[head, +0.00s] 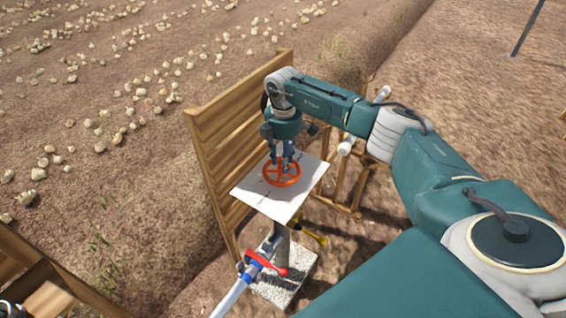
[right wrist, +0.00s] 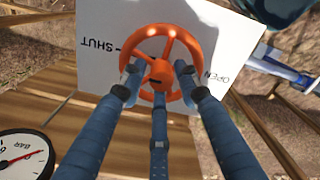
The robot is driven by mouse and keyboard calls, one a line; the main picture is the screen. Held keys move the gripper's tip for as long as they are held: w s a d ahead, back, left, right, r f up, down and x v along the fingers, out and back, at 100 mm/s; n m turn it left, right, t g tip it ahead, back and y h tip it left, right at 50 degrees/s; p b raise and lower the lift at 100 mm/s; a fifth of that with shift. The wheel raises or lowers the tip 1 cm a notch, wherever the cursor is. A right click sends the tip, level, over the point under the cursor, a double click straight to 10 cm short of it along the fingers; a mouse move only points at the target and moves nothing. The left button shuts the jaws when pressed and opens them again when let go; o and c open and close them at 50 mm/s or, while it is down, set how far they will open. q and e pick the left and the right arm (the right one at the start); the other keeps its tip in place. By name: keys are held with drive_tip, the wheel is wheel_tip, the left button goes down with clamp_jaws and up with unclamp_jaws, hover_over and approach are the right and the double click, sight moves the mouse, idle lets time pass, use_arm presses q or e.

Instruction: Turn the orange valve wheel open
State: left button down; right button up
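The orange valve wheel (head: 282,182) lies flat above a white plate (head: 258,196). In the right wrist view the wheel (right wrist: 160,72) fills the upper middle. The plate there reads SHUT on the left and OPEN on the right, both turned around. My right gripper (head: 281,163) points down at the wheel from above. In the wrist view its fingers (right wrist: 158,82) are spread apart, with their tips at the wheel around its hub. Firm contact with the rim or spokes cannot be told. My left gripper cannot be made out.
A wooden slatted panel (head: 215,130) stands just behind the plate. Below the plate is a blue and white pipe with a red handle (head: 266,264) and a yellow handle (head: 312,237). A gauge (right wrist: 22,158) shows at lower left. Onions (head: 140,92) lie across the field.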

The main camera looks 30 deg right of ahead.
drive_tip(key=shift+f, duration=1.45)
clamp_jaws()
